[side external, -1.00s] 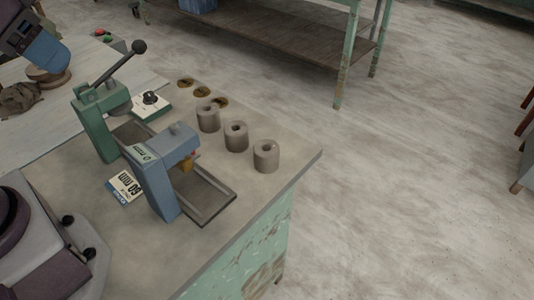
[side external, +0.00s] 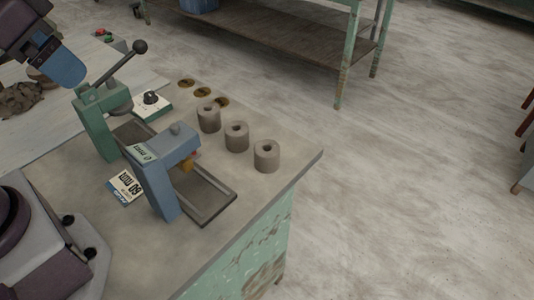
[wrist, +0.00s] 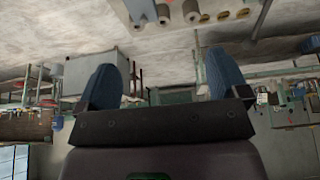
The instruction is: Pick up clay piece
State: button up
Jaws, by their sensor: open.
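My gripper (side external: 62,70) is at the upper left of the side view, above the pale board and apart from the clay. Its two blue fingers stand wide apart in the wrist view (wrist: 163,82), with nothing held between them. A brownish heap of clay pieces (side external: 20,98) lies on the pale board below and left of my gripper. Three grey-brown cylinders with holes in their tops, a back one (side external: 209,120), a middle one (side external: 236,138) and a front one (side external: 266,157), stand in a row on the table. I cannot tell which piece the task means.
A green lever press (side external: 95,125) and a blue stand (side external: 160,180) with a tray (side external: 215,208) stand between my gripper and the cylinders. A white box with a dark knob (side external: 150,104) and several brown discs (side external: 203,92) lie behind. The table's right corner is clear.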

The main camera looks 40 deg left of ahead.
jog(key=w+d+f+n+g, duration=0.1)
jog(key=w+d+f+g, duration=0.15)
jog(key=w, duration=0.35)
jog(key=w+d+f+g, duration=0.1)
jog(key=w+f, duration=0.2)
jog(key=w, duration=0.2)
jog(key=n+g, duration=0.1)
jog(key=n, duration=1.5)
send_over(267, 149)
notch_tip(267, 149, down, 13)
jog(key=f, duration=0.7)
jog(key=shift+s+a+f, duration=0.15)
jog(key=shift+s+a, duration=0.1)
jog(key=shift+a, duration=0.1)
jog(key=shift+w+d+f, duration=0.15)
jog(key=shift+f, duration=1.25)
jog(key=shift+w+d+f, duration=0.1)
jog(key=shift+d+f, duration=0.05)
jog(key=shift+f, duration=1.2)
jog(key=shift+r, duration=0.1)
jog(key=c, duration=1.1)
